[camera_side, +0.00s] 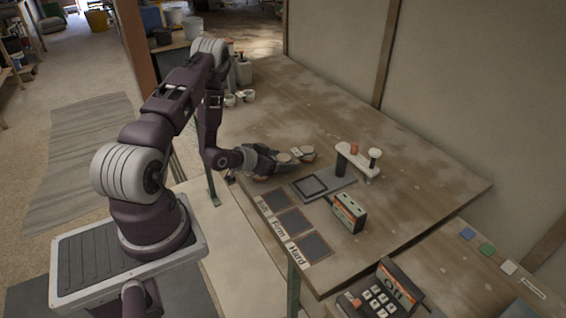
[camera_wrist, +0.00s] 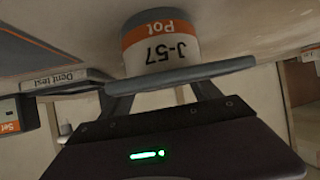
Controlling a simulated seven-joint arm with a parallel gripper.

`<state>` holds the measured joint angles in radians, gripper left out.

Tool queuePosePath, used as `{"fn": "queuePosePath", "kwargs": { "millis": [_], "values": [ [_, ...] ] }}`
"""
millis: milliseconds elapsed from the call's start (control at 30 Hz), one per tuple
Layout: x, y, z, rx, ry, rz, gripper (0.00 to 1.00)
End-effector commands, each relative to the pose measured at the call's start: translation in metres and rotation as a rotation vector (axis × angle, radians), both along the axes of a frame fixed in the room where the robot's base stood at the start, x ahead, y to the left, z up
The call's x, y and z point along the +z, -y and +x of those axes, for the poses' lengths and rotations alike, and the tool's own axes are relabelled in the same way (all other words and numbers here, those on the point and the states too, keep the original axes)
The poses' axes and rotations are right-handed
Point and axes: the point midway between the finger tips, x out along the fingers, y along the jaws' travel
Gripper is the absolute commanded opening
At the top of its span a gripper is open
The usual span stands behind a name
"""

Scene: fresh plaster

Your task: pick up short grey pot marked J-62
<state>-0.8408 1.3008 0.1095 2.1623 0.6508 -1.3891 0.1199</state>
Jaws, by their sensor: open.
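In the wrist view a short pot (camera_wrist: 160,48) shows upside down, with an orange band reading "Pot" and a white label reading J-57. It stands just beyond my gripper (camera_wrist: 180,78), whose grey finger bar crosses in front of its lower picture edge. I cannot tell whether the fingers straddle it. In the side view my gripper (camera_side: 272,160) is low over the table, open, beside a small round-topped pot (camera_side: 284,157). Another small pot (camera_side: 307,151) stands close to its right. No label reading J-62 is legible in either view.
A grey dent-test plate (camera_side: 325,185) lies just in front of the pots. Dark pads marked Soft, Firm and Hard (camera_side: 292,222) line the front edge.

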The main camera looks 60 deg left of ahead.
Motion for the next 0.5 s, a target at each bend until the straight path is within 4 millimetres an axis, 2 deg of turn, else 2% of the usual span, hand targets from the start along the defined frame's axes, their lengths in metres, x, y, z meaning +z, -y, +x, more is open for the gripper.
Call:
{"fn": "queuePosePath", "kwargs": {
  "millis": [67,400,433,500],
  "values": [
    [0.0,-0.0001,-0.0002,0.0,0.0,0.0,0.72],
    [0.0002,0.0,-0.0005,0.0,-0.001,0.001,0.07],
    [0.0002,0.0,-0.0005,0.0,-0.001,0.001,0.03],
    [0.0003,0.0,-0.0004,0.0,0.0,0.001,0.03]
  ]
}}
